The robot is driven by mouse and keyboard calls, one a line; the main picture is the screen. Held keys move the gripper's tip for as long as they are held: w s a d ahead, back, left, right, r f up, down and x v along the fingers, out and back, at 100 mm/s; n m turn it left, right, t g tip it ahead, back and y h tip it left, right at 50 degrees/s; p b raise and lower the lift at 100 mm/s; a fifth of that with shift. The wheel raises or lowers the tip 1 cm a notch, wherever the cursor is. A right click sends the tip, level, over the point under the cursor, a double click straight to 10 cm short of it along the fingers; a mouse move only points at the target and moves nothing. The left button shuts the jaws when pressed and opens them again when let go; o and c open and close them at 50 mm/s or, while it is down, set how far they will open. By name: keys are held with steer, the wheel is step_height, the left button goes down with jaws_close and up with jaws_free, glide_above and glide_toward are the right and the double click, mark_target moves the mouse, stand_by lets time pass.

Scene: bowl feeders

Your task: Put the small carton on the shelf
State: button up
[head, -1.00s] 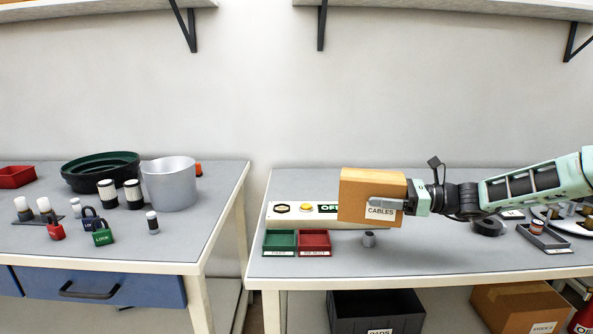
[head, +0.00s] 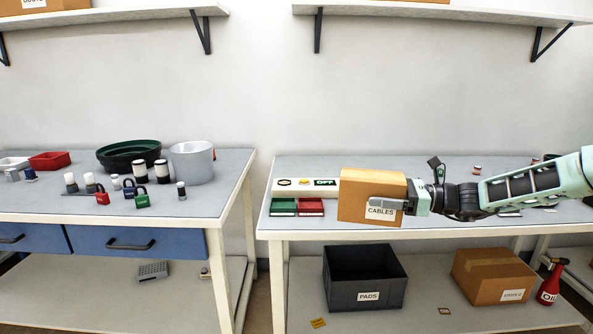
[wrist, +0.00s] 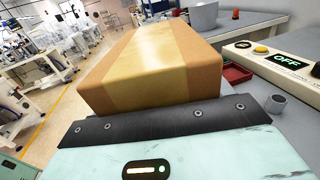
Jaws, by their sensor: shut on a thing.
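The small carton (head: 372,188) is a brown cardboard box with a "CABLES" label. My gripper (head: 388,204) is shut on it and holds it up in front of the right bench. In the wrist view the carton (wrist: 150,62) fills the middle, just beyond the gripper's dark edge. Two wall shelves show at the top of the head view: the right shelf (head: 440,13) and the left shelf (head: 110,18), each on black brackets. Both carry a brown box partly cut off by the frame's top.
The right bench (head: 330,230) holds a control panel (head: 305,187), a green tray (head: 283,207) and a red tray (head: 311,207). Below are a dark "PADS" bin (head: 365,278), a larger carton (head: 492,275) and a red oil can (head: 550,283). The wall between bench and shelves is clear.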

steer(key=s+d+f+m+t+h+p, duration=0.4)
steer(key=s+d+f+m+t+h, duration=0.2)
steer(key=s, duration=0.5)
steer(key=s+d+f+m+t+h+p, duration=0.5)
steer(key=s+f+m+h, duration=0.4)
steer(key=s+f+h, duration=0.2)
step_height(320, 180, down, 2)
steer(key=d+t, duration=0.1)
steer(key=t, duration=0.1)
steer(key=shift+t+p, duration=0.3)
steer(key=shift+s+d, duration=0.1)
steer(key=shift+d, duration=0.05)
